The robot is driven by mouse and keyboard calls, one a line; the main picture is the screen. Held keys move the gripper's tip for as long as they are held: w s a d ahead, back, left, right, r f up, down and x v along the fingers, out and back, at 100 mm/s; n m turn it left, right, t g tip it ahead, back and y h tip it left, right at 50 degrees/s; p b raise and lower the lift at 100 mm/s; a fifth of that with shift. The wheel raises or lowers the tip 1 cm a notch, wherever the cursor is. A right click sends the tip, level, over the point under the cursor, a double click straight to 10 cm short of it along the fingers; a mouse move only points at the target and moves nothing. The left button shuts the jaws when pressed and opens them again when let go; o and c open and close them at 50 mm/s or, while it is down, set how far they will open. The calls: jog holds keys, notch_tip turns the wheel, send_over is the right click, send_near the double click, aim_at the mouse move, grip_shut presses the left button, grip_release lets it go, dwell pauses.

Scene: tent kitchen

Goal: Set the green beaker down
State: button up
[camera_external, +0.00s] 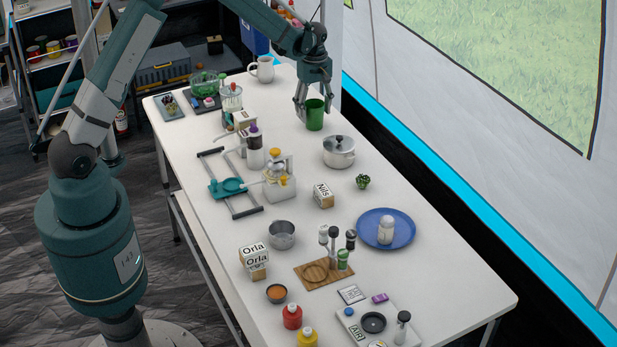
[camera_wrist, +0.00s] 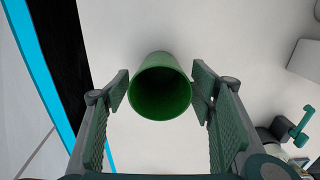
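The green beaker (camera_external: 315,116) is upright at the far end of the white table, near the tent wall. In the wrist view I look down into its open mouth (camera_wrist: 161,92). My gripper (camera_external: 314,106) points down, with one finger on each side of the beaker.
A lidded silver pot (camera_external: 339,152) stands in front of the beaker. A white mug (camera_external: 264,69) is behind it to the left, and a blender (camera_external: 232,98) stands further left. The table (camera_external: 298,84) is bare just around the beaker. The table edge and tent wall are close on the right.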

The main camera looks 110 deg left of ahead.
jog(key=shift+r, duration=0.1)
dwell(0.3)
notch_tip(320, 180, up, 12)
jog(key=p, duration=0.1)
dwell(0.6)
jog(key=shift+r, duration=0.1)
dwell(0.4)
dwell(0.5)
